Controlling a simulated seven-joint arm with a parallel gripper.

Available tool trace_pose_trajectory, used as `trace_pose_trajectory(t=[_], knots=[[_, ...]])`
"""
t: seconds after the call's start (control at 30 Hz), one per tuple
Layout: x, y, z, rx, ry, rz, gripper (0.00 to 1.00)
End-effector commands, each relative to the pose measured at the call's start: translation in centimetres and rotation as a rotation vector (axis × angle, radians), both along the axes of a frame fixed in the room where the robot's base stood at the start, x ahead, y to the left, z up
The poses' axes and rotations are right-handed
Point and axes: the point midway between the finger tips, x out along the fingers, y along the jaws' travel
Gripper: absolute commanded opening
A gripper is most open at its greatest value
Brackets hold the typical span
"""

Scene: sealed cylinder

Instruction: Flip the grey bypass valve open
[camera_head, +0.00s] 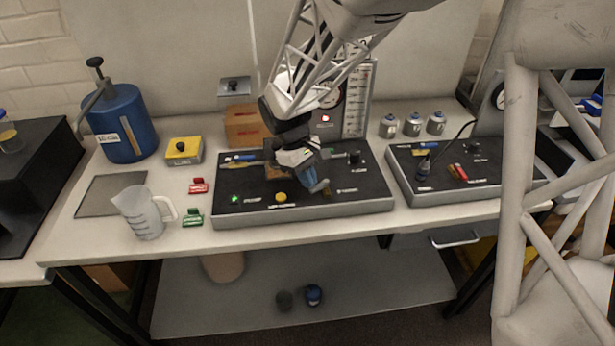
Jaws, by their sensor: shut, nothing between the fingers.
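A dark panel (238,203) with a grey rim lies flat on the bench. My gripper (311,183) is low over the middle of this panel, tilted, its fingers shut and empty. A small grey lever-like piece (320,187) shows right at the fingertips; it looks like the grey valve handle, but I cannot tell whether the fingers touch it or how far it is turned. My gripper and wrist hide part of the panel's middle and back.
A green light (235,198) and a yellow button (281,197) are on the panel's front. A gauge board (357,97) stands behind. A second panel (412,186) is right. A clear jug (144,212), red clip (198,186) and green clip (193,217) are left.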

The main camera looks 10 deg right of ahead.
Motion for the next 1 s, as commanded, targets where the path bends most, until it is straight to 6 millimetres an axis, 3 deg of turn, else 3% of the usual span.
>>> trace_pose_trajectory(t=[1.0], knots=[[-0.73, -0.07, -0.02, 0.000, 0.000, 0.149, 0.00]])
